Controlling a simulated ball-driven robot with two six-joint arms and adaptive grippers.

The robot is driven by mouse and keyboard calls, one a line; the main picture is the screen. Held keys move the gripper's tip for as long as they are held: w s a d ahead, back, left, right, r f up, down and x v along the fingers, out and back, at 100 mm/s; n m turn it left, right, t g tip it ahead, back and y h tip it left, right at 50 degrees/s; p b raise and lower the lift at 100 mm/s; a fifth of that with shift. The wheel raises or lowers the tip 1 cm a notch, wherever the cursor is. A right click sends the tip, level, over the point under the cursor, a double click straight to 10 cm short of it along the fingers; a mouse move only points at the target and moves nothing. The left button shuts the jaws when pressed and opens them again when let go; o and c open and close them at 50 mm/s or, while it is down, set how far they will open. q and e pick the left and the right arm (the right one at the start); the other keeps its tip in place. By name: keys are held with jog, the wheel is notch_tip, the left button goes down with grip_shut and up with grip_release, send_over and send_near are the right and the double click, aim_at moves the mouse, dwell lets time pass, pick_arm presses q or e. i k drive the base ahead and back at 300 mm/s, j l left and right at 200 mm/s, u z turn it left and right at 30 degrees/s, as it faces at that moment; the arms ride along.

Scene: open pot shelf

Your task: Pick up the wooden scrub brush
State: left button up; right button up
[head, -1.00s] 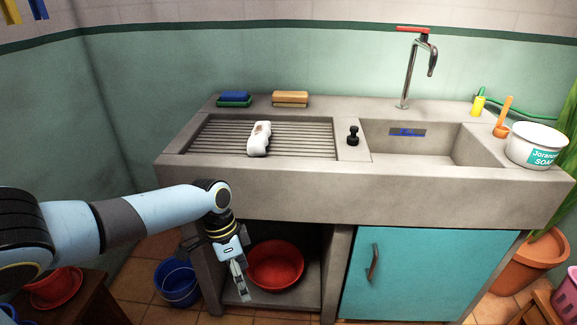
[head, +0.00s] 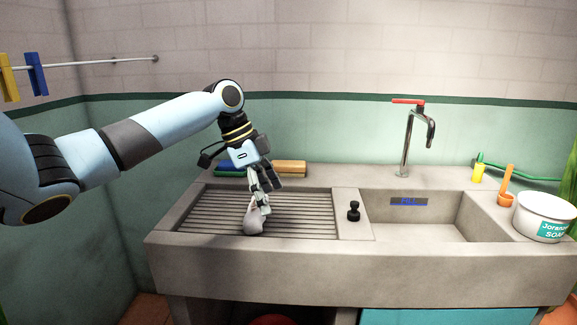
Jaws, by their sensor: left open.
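A tan wooden block that looks like the scrub brush (head: 292,167) lies on the back ledge of the sink, behind the ribbed draining board. Its left end is partly hidden by my left gripper. My left gripper (head: 264,207) is open and points down over the draining board, in front of the brush. Its fingers overlap a white object (head: 253,223) in the picture; I cannot tell whether they touch it. My right gripper is not in view.
A blue and green sponge (head: 227,168) lies left of the brush, partly hidden by my gripper. The basin (head: 420,230) looks empty.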

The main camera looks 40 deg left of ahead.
aim_at(292, 168)
jog(key=i+j, duration=0.3)
jog(key=j, duration=0.15)
jog(key=i+j, duration=0.35)
jog(key=j, duration=0.15)
jog(key=i+j, duration=0.3)
jog(key=j, duration=0.15)
